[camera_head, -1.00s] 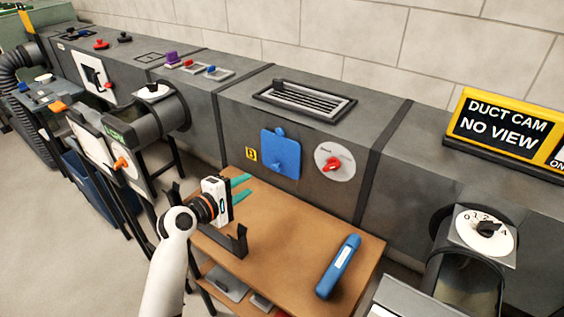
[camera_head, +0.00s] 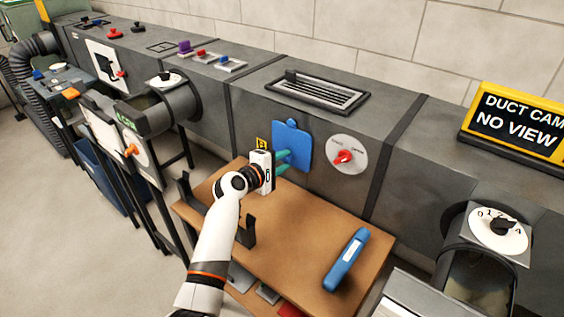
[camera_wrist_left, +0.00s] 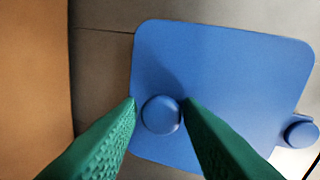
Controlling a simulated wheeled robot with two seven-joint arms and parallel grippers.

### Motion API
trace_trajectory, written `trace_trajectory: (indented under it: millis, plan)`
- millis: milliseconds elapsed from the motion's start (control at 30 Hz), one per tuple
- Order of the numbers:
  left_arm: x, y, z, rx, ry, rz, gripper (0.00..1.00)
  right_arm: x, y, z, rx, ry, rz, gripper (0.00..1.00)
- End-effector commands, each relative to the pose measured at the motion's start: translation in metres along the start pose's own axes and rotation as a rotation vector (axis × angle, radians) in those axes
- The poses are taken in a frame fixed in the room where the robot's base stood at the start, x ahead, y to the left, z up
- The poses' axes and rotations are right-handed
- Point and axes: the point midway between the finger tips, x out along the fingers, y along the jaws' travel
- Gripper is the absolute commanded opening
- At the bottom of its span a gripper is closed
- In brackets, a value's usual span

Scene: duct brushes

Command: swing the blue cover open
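The blue cover (camera_head: 297,143) is a flat rounded plate lying against the front of the grey duct, with a round tab at its top edge. It fills much of the left wrist view (camera_wrist_left: 225,75), where a round blue knob (camera_wrist_left: 160,115) stands on it near one edge. My left gripper (camera_head: 285,161) is at the cover's lower left part. Its green fingers are apart, one on each side of the knob; in the left wrist view the fingertips (camera_wrist_left: 159,100) look very close to it. Whether they touch the knob is unclear. My right gripper is not in view.
A white dial with a red knob (camera_head: 343,157) is just right of the cover. A yellow label (camera_head: 261,144) is at its left. Below is a wooden table (camera_head: 300,225) with a blue handheld tool (camera_head: 346,260) and a black bracket (camera_head: 246,231).

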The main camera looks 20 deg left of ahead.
Motion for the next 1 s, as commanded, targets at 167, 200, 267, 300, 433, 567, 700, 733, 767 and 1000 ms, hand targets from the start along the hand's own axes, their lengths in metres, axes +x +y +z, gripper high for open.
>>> trace_trajectory:
  millis: [167, 200, 267, 300, 433, 567, 700, 733, 767, 1000]
  plan:
    - [0.0, 0.0, 0.0, 0.0, 0.0, 0.0, 0.33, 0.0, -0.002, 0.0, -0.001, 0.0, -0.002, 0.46]
    - [0.0, 0.0, 0.0, 0.0, 0.0, 0.0, 0.29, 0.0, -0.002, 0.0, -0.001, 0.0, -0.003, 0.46]
    - [0.0, 0.0, 0.0, 0.0, 0.0, 0.0, 0.2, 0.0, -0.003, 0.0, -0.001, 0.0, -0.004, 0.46]
    - [0.0, 0.0, 0.0, 0.0, 0.0, 0.0, 0.13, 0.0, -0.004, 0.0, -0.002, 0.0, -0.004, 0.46]
    - [0.0, 0.0, 0.0, 0.0, 0.0, 0.0, 0.0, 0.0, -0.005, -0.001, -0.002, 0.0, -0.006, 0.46]
    - [0.0, 0.0, 0.0, 0.001, 0.0, 0.001, 0.0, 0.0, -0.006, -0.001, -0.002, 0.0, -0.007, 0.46]
    - [0.0, 0.0, 0.002, 0.015, -0.004, 0.001, 0.0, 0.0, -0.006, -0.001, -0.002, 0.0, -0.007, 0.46]
    - [0.0, 0.0, 0.002, 0.022, -0.006, 0.001, 0.0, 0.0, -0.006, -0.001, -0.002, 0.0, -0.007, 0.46]
    - [-0.001, 0.0, 0.003, 0.03, -0.008, 0.001, 0.0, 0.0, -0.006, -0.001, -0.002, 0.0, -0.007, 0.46]
    - [-0.001, -0.002, 0.015, 0.154, -0.036, 0.003, 0.0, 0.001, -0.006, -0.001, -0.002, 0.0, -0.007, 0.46]
